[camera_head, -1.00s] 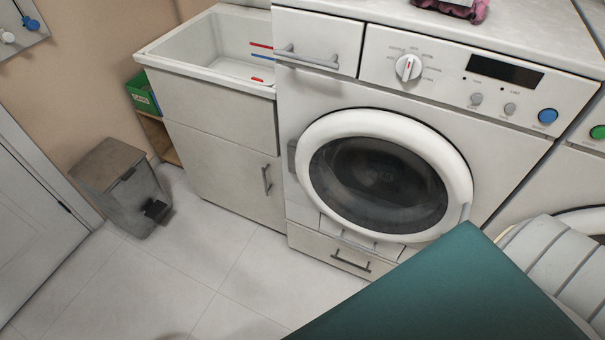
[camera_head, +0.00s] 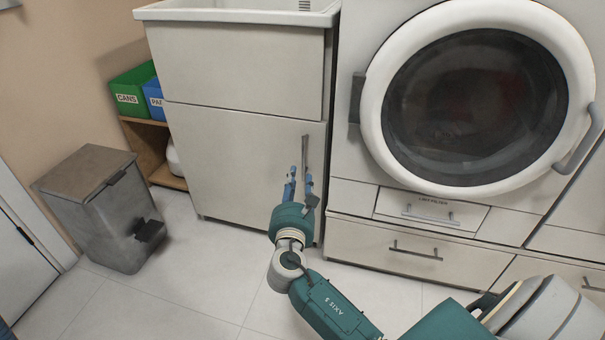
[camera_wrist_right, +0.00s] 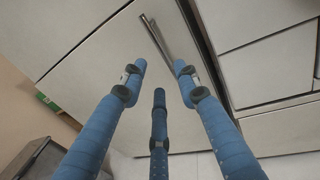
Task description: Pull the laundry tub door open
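The laundry tub door (camera_head: 225,160) is a plain off-white panel below the tub (camera_head: 235,15), and it looks shut. Its slim grey bar handle (camera_head: 305,152) stands upright near the door's right edge. My right gripper (camera_head: 298,182) is in front of the door, at the lower end of the handle, with its blue fingers apart. In the right wrist view the open fingers (camera_wrist_right: 159,72) point at the door, and the handle (camera_wrist_right: 158,38) lies just beyond their tips, slightly tilted. I cannot tell whether a finger touches it. My left gripper is not in view.
The washing machine (camera_head: 355,185) with its round door stands right of the tub, with drawers below. A grey pedal bin (camera_head: 90,205) stands on the left. Green and blue boxes (camera_head: 130,92) sit on a wooden shelf. The tiled floor before the door is clear.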

